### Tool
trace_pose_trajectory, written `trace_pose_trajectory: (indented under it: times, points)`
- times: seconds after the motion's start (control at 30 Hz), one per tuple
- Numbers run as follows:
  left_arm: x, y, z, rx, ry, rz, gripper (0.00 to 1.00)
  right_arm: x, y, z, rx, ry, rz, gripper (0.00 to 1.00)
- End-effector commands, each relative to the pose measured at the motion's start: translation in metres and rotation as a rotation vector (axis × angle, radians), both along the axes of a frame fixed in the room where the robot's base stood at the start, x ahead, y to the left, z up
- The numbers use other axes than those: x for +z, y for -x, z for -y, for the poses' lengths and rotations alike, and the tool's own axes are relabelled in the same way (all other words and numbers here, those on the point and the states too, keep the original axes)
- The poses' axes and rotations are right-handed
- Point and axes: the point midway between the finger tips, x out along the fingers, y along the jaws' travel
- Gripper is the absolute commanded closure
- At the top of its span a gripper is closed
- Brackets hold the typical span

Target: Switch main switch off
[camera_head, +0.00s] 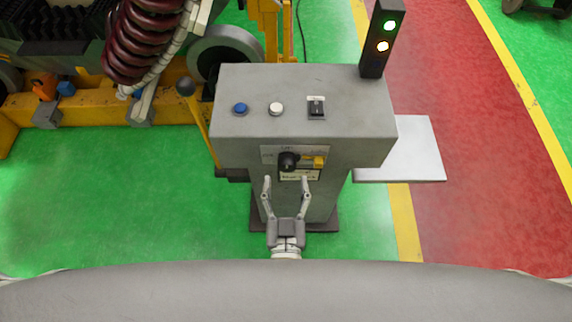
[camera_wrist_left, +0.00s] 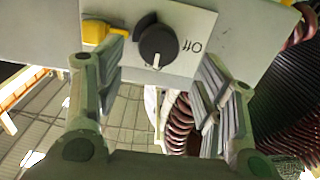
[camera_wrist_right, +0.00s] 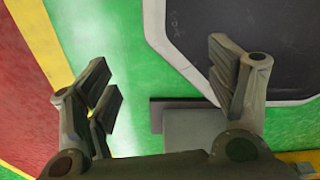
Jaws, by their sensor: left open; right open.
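The main switch is a black rotary knob (camera_head: 288,161) on the front plate of a grey control cabinet (camera_head: 240,128). In the left wrist view the knob (camera_wrist_left: 158,42) has a white pointer mark, and an upside-down "Off" label is beside it. My left gripper (camera_head: 286,183) is open just in front of and below the knob. In the left wrist view its fingers (camera_wrist_left: 163,75) stand apart on either side of the knob, with nothing between them. My right gripper (camera_wrist_right: 160,72) is open and empty above the floor, seen only in the right wrist view.
A yellow part (camera_head: 319,161) sits right beside the knob. On the cabinet top are a blue button (camera_head: 240,109), a white button (camera_head: 276,109) and a black switch (camera_head: 316,107). A pale side shelf (camera_head: 420,150) is at right.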

Motion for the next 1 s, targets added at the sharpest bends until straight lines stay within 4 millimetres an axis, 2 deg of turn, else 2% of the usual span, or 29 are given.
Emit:
trace_pose_trajectory:
  times: [0.1, 0.3, 0.7, 1.0]
  points:
    - [0.002, -0.024, 0.0, 0.0, -0.001, 0.003, 0.38, 0.003, -0.001, 0.001, 0.001, 0.001, 0.002, 0.22]
    - [0.0, -0.048, 0.0, -0.002, 0.0, 0.0, 0.38, 0.005, -0.001, 0.01, 0.0, 0.012, 0.002, 0.22]
    - [-0.001, -0.054, 0.0, -0.002, -0.001, -0.001, 0.39, 0.005, 0.0, 0.015, -0.003, 0.018, 0.0, 0.22]
    - [-0.001, -0.054, 0.0, -0.001, 0.0, -0.001, 0.78, 0.005, 0.0, 0.014, -0.003, 0.018, -0.001, 0.22]
